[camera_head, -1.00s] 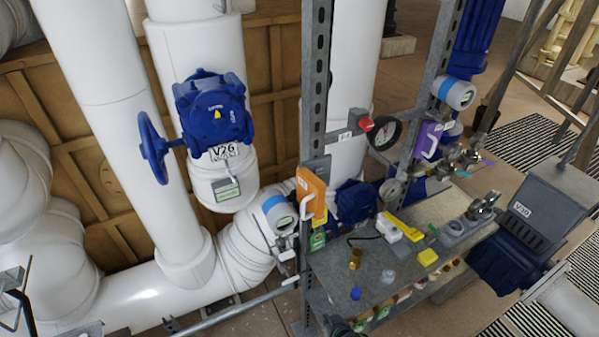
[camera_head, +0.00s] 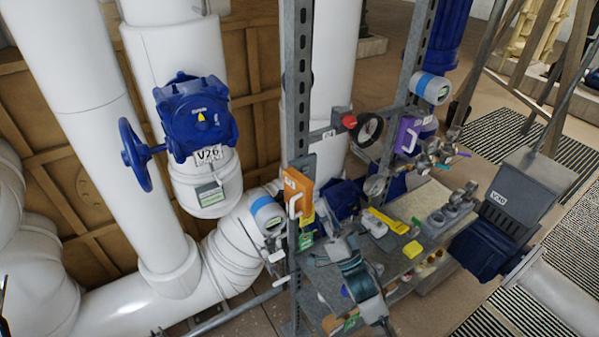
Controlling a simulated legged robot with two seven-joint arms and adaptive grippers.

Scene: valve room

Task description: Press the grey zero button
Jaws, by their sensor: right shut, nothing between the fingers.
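I cannot pick out a grey zero button for sure at this size. A round white transmitter with a blue band and a small display (camera_head: 266,214) stands left of the steel post. A similar blue-banded transmitter (camera_head: 431,88) is at the upper right. My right gripper (camera_head: 326,222) reaches up from the bottom over the bench, right of the post and the orange device. Its fingers are shut and empty, and it appears apart from the near transmitter. My arm hides part of the bench. Only a dark sliver at the left edge may be my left gripper (camera_head: 3,298).
A steel post (camera_head: 297,110) and an orange device (camera_head: 298,190) stand close to my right gripper. The bench (camera_head: 425,205) holds a yellow tool (camera_head: 388,220) and small parts. A blue valve (camera_head: 196,115) labelled V26 and thick white pipes fill the left.

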